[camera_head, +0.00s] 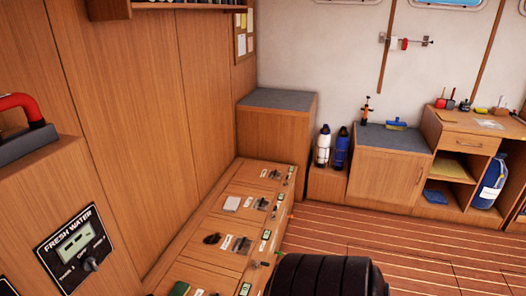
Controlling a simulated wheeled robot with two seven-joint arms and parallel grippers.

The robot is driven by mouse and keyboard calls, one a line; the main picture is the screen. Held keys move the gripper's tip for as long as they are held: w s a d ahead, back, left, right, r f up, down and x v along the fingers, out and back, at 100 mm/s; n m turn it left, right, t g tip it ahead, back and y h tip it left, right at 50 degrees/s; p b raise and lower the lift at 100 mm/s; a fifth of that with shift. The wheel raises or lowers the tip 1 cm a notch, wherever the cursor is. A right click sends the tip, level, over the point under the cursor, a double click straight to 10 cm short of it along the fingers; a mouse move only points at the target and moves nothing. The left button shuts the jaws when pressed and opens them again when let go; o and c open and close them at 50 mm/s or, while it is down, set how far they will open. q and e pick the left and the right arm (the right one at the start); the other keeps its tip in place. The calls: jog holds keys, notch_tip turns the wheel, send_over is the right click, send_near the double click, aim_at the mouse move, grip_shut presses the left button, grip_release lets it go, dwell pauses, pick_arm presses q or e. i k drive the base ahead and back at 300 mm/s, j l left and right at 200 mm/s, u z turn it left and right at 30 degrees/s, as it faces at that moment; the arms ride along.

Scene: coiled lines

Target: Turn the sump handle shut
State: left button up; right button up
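I cannot pick out a handle marked as the sump one. A red curved handle (27,101) rises from a dark grey base (26,143) at the left edge, and its left part is cut off by the frame. Below it is a black FRESH WATER panel (74,248) with a small display and a dark knob (91,264). Neither of my grippers shows in the head view.
A low wooden bench (188,247) with small dark and pale items runs along the left wall. A grey-topped cabinet (392,165), two bottles and a wooden desk (468,142) stand at the back. The striped wooden floor (420,243) is clear at right.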

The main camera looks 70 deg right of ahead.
aim_at(261, 263)
jog(key=z, duration=0.45)
jog(key=l+z, duration=0.15)
jog(key=z, duration=0.25)
jog(key=l+z, duration=0.1)
jog(key=z, duration=0.75)
